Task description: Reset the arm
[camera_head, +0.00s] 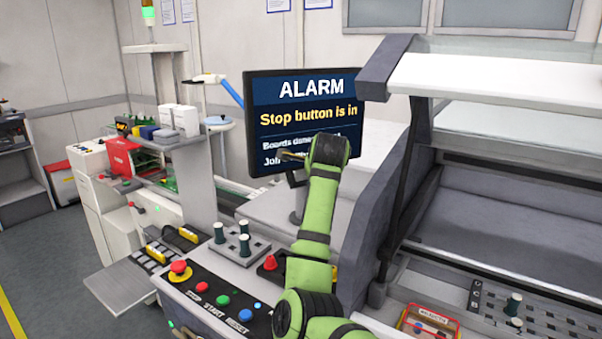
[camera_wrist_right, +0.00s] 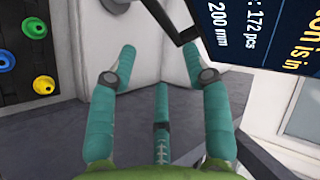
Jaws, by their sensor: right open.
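My green right arm (camera_head: 318,205) rises from the bottom of the head view, in front of the control panel and monitor. Its hand end is bent away near the monitor, and its fingers cannot be clearly made out there. In the right wrist view my right gripper (camera_wrist_right: 160,52) has its teal fingers spread wide with nothing between them. Grey and white machine surfaces lie beyond them.
The monitor (camera_head: 262,97) reads "ALARM, Stop button is in", close behind my arm. The control panel (camera_head: 205,308) has a red stop knob (camera_head: 179,268) and coloured buttons. A grey plate with several dark pegs (camera_head: 244,245) lies behind it. A covered machine (camera_head: 500,150) stands right.

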